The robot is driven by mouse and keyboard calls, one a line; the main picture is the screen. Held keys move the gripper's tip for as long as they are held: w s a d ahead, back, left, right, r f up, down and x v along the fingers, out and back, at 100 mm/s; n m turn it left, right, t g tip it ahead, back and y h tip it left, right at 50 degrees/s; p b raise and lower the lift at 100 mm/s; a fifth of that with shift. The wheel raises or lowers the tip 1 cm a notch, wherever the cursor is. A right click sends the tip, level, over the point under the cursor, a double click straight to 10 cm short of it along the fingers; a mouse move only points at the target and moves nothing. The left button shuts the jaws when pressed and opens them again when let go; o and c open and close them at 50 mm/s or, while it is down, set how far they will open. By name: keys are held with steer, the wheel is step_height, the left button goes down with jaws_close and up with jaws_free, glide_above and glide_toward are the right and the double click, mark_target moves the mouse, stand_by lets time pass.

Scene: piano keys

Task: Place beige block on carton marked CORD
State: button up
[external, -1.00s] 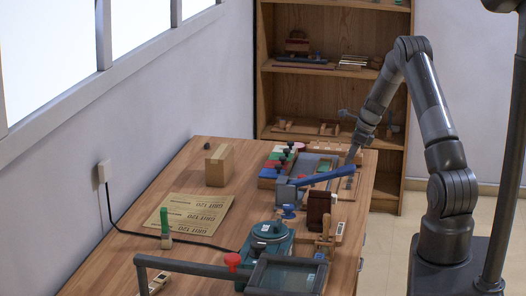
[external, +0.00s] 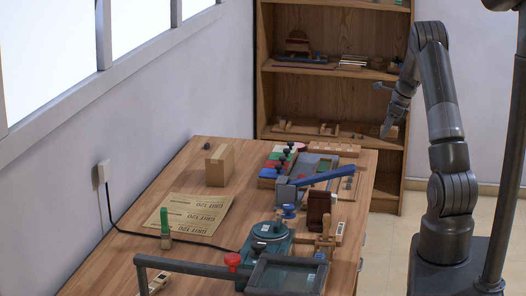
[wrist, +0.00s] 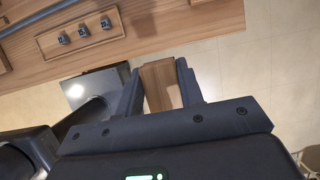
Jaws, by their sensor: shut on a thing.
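My gripper (wrist: 160,88) is shut on a beige-brown wooden block (wrist: 161,84) in the wrist view, with a finger on each side of it. In the external view, my gripper (external: 387,130) holds the block (external: 393,131) in the air beyond the right edge of the table, over the floor side. A tan box (external: 219,166) like a small carton stands upright at the back left of the table, far to the left of my gripper. No lettering is readable on it, so I cannot confirm the CORD mark.
The wooden table (external: 190,160) carries a blue-handled tool (external: 322,175), a teal device (external: 268,238), a sandpaper sheet (external: 196,214), a green-handled brush (external: 165,228) and a black cable. A shelf (external: 335,100) stands behind.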

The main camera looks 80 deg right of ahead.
steer(key=w+a+r, duration=0.2)
steer(key=w+a, duration=0.1)
steer(key=w, duration=0.8)
steer(key=w+a+r, duration=0.3)
steer(key=w, duration=0.8)
steer(key=w+a+r, duration=0.2)
steer(key=w+a, duration=0.1)
steer(key=w, duration=0.9)
glide_above(209, 154)
steer(key=s, duration=0.2)
steer(key=f, duration=0.3)
steer(key=shift+s+d+f, duration=0.1)
steer(key=shift+d+f, duration=0.15)
steer(key=shift+f, duration=0.15)
steer(key=shift+w+a+f, duration=0.25)
steer(key=shift+w+f, duration=0.05)
steer(key=shift+w, duration=0.05)
steer(key=shift+f, duration=1.9)
steer(key=shift+f, duration=0.15)
steer(key=o, duration=1)
